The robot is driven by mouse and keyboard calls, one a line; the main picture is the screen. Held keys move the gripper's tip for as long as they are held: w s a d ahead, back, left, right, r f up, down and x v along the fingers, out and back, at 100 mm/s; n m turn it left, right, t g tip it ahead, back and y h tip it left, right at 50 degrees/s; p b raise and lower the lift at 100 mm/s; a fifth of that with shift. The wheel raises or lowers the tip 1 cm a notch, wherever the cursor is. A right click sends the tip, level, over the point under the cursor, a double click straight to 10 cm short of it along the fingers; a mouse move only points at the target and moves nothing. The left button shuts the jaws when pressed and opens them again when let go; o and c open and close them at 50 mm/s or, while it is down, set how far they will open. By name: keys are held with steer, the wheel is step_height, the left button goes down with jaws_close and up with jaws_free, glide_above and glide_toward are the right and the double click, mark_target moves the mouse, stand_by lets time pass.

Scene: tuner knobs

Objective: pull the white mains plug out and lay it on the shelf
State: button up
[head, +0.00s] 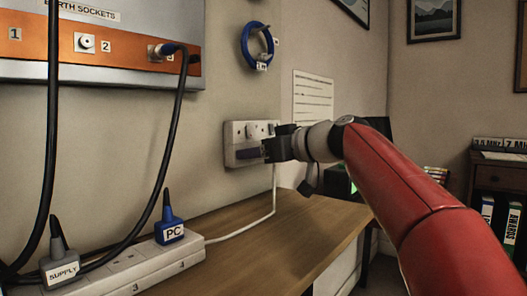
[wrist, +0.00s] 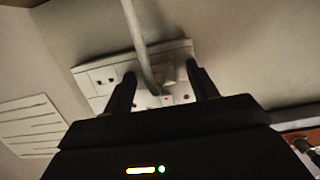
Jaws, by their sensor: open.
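The white mains plug (wrist: 168,76) sits at a white double wall socket (wrist: 104,76), with its white cable (wrist: 139,35) running from it. In the head view the socket (head: 234,130) is on the wall above the wooden shelf (head: 285,232), and the cable (head: 273,195) hangs down to the shelf; the plug itself is mostly hidden there by my gripper (head: 252,153). In the wrist view my gripper (wrist: 164,92) is open, its two dark fingers reaching to the socket on either side of the plug. Whether they touch it is unclear.
A white power strip (head: 135,268) with a blue PC plug (head: 169,232) and a grey SUPPLY plug (head: 59,265) lies at the shelf's left. Black cables hang near it. An orange earth-socket panel (head: 125,50) is above. The shelf's middle is mostly clear.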

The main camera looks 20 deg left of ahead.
steer(key=c, duration=1.1)
steer(key=shift+o, duration=0.2)
steer(key=shift+d, duration=0.1)
steer(key=shift+f+b+v, duration=0.25)
steer(key=shift+b+v, duration=0.45)
steer(key=shift+v, duration=0.55)
steer(key=shift+f+b+v, duration=0.2)
steer(key=shift+b+v, duration=0.5)
steer(key=shift+v, duration=0.5)
steer(key=shift+s+d, duration=0.1)
